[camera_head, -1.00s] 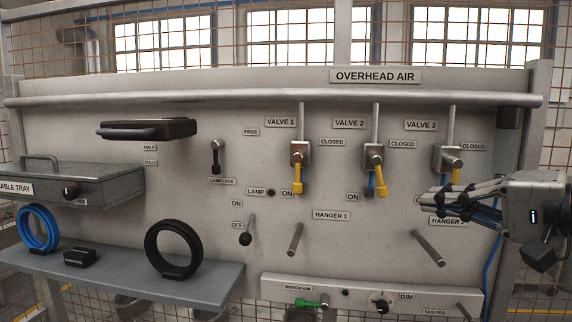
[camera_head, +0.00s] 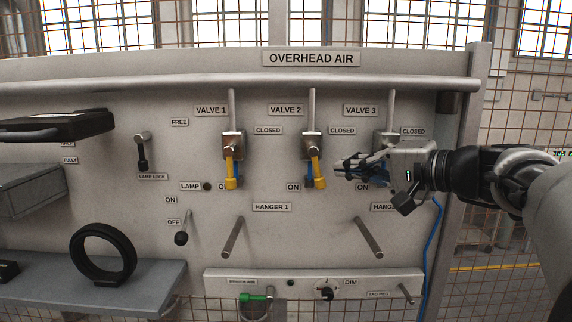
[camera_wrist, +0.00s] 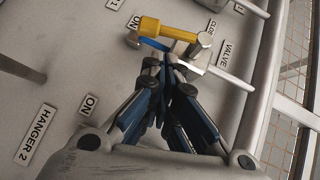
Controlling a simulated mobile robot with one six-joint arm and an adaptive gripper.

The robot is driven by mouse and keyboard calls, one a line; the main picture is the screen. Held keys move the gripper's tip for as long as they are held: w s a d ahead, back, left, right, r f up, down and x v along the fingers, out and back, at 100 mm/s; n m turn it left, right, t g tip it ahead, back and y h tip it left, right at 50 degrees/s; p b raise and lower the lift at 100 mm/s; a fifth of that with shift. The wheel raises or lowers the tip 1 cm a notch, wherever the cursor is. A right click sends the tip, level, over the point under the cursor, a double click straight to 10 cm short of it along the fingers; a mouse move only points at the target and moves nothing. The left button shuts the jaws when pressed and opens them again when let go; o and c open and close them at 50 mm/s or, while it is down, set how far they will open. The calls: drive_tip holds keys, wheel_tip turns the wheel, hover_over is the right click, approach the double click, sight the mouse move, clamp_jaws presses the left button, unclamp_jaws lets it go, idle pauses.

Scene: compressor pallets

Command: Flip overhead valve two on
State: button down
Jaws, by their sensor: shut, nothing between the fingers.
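Valve 2 (camera_head: 312,148) hangs on the panel under its VALVE 2 label, between the CLOSED and ON labels. Its yellow handle (camera_head: 318,172) points down, with a blue part beside it. The yellow handle (camera_wrist: 165,29) also lies just ahead of the fingertips in the wrist view. My gripper (camera_head: 340,166) comes in from the right, its fingertips close to the right of the valve 2 handle. The fingers are together and empty, also in the wrist view (camera_wrist: 163,62). Contact with the handle cannot be told. My gripper hides most of the valve 3 handle.
Valve 1 (camera_head: 233,150) hangs to the left, its yellow handle down. Valve 3 (camera_head: 385,139) is behind my gripper. Hanger pegs (camera_head: 369,238) stick out below. A pipe (camera_head: 240,84) runs across above. A shelf with a black ring (camera_head: 104,254) is at lower left.

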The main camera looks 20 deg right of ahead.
sight(317, 170)
drive_tip(key=shift+w+a+f, duration=0.15)
drive_tip(key=shift+a, duration=0.3)
drive_tip(key=shift+w+a+f, duration=0.15)
drive_tip(key=shift+a, duration=0.3)
drive_tip(key=shift+f, duration=0.1)
drive_tip(key=a+m+b, duration=0.1)
drive_tip(key=b, duration=0.2)
drive_tip(key=f+m+t+y+b, duration=0.1)
drive_tip(key=b, duration=0.2)
drive_tip(key=shift+w+a+f+t+b, duration=0.15)
drive_tip(key=shift+w+a+t+b, duration=0.05)
drive_tip(key=shift+a+t+b, duration=0.15)
drive_tip(key=shift+d, duration=0.1)
